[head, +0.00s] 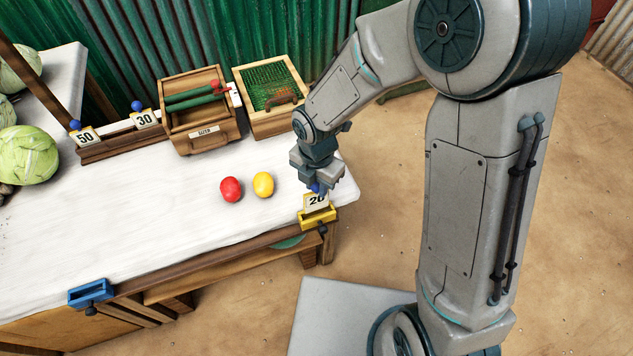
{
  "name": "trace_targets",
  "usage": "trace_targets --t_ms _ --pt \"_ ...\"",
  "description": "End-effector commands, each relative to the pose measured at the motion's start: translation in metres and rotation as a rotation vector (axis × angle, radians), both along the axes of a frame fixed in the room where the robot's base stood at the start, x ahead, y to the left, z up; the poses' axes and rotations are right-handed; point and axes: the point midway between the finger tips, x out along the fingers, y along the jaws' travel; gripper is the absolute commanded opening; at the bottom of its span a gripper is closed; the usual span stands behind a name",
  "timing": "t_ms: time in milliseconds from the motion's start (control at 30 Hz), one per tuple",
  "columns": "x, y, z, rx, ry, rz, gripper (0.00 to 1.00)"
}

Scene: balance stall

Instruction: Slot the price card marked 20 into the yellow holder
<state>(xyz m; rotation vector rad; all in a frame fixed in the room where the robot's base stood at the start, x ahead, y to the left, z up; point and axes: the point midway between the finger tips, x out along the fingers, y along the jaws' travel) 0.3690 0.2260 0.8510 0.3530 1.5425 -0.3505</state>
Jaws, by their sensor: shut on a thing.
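The price card marked 20 (316,202) is at the right front corner of the table, upright, just above or in the yellow holder (318,219). I cannot tell how deep its lower edge sits in the slot. My gripper (316,188) is directly over the card and shut on its blue knob, which shows partly between the fingers. The yellow holder is fixed at the table's front edge.
A blue holder (90,292) is on the front edge at left. Red (231,189) and yellow (263,184) balls lie mid-table. Cards 50 (85,137) and 30 (146,119) stand in a wooden rack (108,149). Wooden boxes (208,145) stand behind; cabbages (27,155) lie left.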

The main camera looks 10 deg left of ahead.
Motion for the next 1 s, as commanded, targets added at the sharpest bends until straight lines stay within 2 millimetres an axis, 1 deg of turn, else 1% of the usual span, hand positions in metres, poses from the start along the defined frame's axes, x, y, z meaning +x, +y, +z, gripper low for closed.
trace_targets --t_ms 633,1000 --pt "0.000 0.000 -0.001 0.000 0.000 0.000 0.00" --pt "0.001 0.000 -0.017 -0.004 0.003 -0.001 0.00"
